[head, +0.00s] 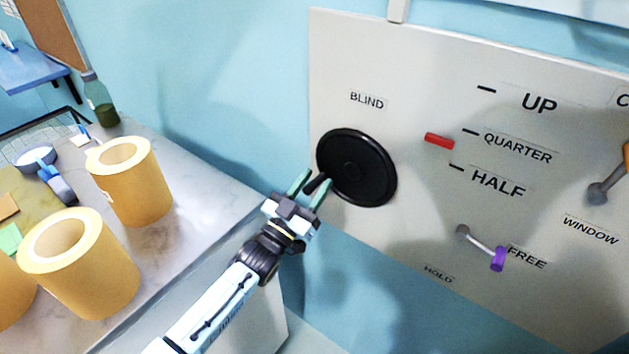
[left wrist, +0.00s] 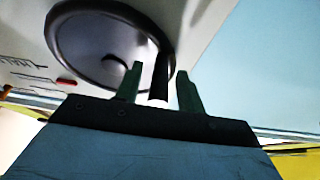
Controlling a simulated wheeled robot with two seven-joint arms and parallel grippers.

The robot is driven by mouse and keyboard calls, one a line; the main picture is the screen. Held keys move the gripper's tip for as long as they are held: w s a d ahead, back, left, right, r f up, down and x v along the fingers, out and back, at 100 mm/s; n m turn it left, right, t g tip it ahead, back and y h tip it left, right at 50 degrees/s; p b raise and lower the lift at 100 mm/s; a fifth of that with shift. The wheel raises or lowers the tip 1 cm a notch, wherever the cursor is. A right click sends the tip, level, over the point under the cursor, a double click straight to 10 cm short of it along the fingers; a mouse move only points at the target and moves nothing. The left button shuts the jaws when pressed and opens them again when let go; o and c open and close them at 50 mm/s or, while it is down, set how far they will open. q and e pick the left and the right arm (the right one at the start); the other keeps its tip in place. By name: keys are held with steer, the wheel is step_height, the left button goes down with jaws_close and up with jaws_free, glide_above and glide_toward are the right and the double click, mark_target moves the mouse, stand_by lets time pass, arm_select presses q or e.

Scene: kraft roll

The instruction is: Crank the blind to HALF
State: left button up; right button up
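The blind's crank is a black round disc (head: 356,167) on the grey panel, under the BLIND label. Its black handle (left wrist: 160,75) sticks out near the disc's edge. My left gripper (head: 310,184) is at the disc's lower left edge; in the left wrist view its green fingers (left wrist: 160,88) stand on either side of the handle, with gaps showing. The HALF label (head: 497,182) is below QUARTER. My right gripper is not in view.
A purple-tipped lever (head: 497,259) points at FREE, with HOLD to its lower left. A WINDOW lever (head: 598,192) is at the right edge. Yellow rolls (head: 130,185) and a green bottle (head: 100,100) stand on the counter (head: 205,205) at left.

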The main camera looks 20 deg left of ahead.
arm_select(q)
steer(key=shift+w+d+r, duration=0.1)
steer(key=shift+w+r, duration=0.05)
steer(key=shift+w, duration=0.15)
jaws_close()
steer(key=shift+r+m+h, duration=0.1)
steer(key=shift+m+h, duration=0.3)
